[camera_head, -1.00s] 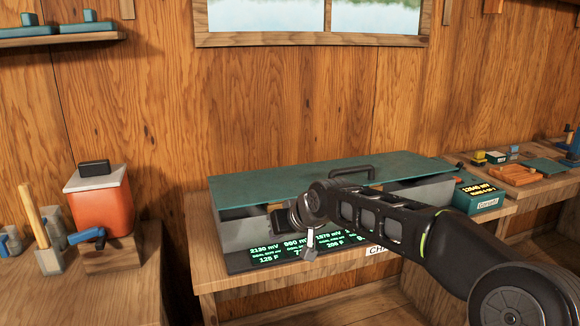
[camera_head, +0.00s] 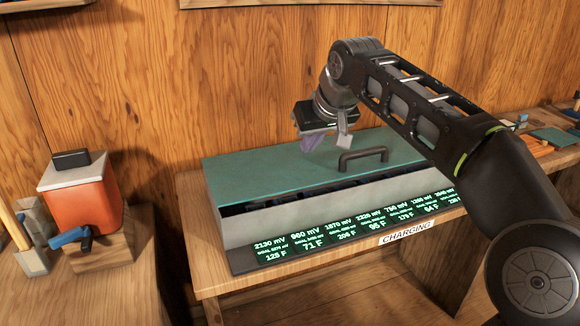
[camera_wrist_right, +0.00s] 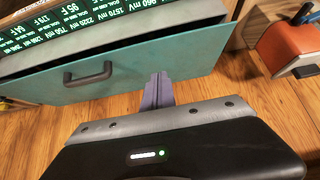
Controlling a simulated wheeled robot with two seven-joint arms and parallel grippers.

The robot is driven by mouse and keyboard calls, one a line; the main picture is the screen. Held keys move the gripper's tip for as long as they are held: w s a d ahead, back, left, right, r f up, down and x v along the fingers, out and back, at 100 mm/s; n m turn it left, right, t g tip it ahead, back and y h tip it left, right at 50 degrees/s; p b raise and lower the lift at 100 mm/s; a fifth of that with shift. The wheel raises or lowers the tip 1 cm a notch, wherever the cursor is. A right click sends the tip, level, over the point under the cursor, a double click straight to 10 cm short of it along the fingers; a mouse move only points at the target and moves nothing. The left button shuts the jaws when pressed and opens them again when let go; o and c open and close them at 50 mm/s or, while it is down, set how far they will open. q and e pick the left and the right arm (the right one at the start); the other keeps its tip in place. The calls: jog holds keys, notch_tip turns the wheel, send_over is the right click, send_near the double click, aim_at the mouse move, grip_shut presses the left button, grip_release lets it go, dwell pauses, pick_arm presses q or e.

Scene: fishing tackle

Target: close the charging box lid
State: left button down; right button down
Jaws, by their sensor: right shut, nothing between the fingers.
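The charging box (camera_head: 330,215) is a long grey case on the wooden bench. Its flat teal lid (camera_head: 260,170) has a dark handle (camera_head: 363,158) and lies over the box top. A dark gap shows between the lid's front edge and the front wall, so the lid is not flush there. My right gripper (camera_head: 312,146) is over the rear part of the lid, behind the handle, with its fingers together and empty. In the right wrist view the purple fingers (camera_wrist_right: 158,88) overlap the lid's edge (camera_wrist_right: 125,95); I cannot tell if they touch it. My left gripper is out of view.
A strip of green readouts (camera_head: 330,232) runs along the box's front, above a "CHARGING" label (camera_head: 405,233). An orange container (camera_head: 82,203) stands on a separate bench at left. The wooden wall is close behind the box.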

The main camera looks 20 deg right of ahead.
send_over(293, 185)
jog(key=s, duration=0.3)
notch_tip(293, 185, down, 8)
jog(key=shift+s+f, duration=0.15)
jog(key=shift+f, duration=1.75)
jog(key=f+b, duration=0.1)
jog(key=b, duration=0.1)
jog(key=f+b, duration=0.1)
jog(key=b, duration=0.1)
jog(key=f+t+b, duration=0.1)
jog(key=b, duration=0.1)
jog(key=shift+s+f+b, duration=0.2)
jog(key=shift+s+b, duration=0.1)
jog(key=shift+b, duration=0.05)
